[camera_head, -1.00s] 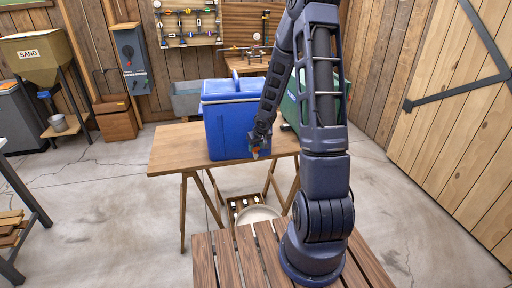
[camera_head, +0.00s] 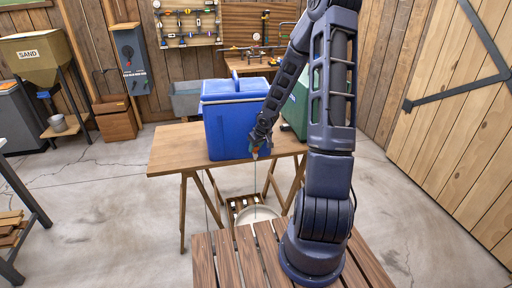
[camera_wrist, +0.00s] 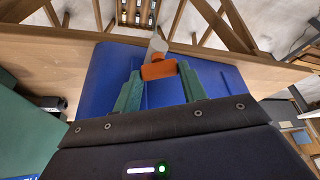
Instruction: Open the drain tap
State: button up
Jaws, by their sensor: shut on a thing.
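The blue cooler (camera_head: 225,130) stands on the wooden trestle table. Its drain tap (camera_wrist: 157,50) has a pale spout and an orange handle (camera_wrist: 158,71). My gripper (camera_wrist: 158,76) has its green fingers on both sides of the orange handle and is shut on it. In the head view my gripper (camera_head: 257,147) is at the lower right of the cooler's front, partly hiding the tap. A thin stream (camera_head: 255,185) falls from the tap past the table edge. A pale round basin (camera_head: 262,213) sits on the floor below, partly hidden by my arm and the slatted surface.
The table (camera_head: 176,151) has bare top left of the cooler. A green cooler (camera_head: 298,108) stands right of the blue one, partly behind my arm. A small crate with bottles (camera_head: 237,203) is by the basin. A slatted wooden surface (camera_head: 231,262) lies in front.

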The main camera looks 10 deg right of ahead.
jog(key=o, duration=1)
jog(key=shift+a+m+t+h, duration=0.15)
jog(key=shift+m+h, duration=0.45)
jog(key=shift+m, duration=0.9)
jog(key=shift+a+m+t+h, duration=0.15)
jog(key=shift+m+h, duration=0.45)
jog(key=shift+m, duration=0.9)
jog(key=shift+d+r, duration=0.1)
jog(key=shift+r, duration=0.05)
jog(key=shift+h, duration=0.9)
jog(key=shift+s+d+r, duration=0.75)
jog(key=shift+s+r, duration=1.8)
jog(key=shift+r, duration=1.65)
jog(key=shift+s+d+r, duration=0.75)
jog(key=shift+s+r, duration=1.85)
jog(key=shift+r, duration=1.6)
jog(key=shift+s+d+r, duration=0.75)
jog(key=shift+s+r, duration=1.8)
jog(key=shift+r, duration=1.65)
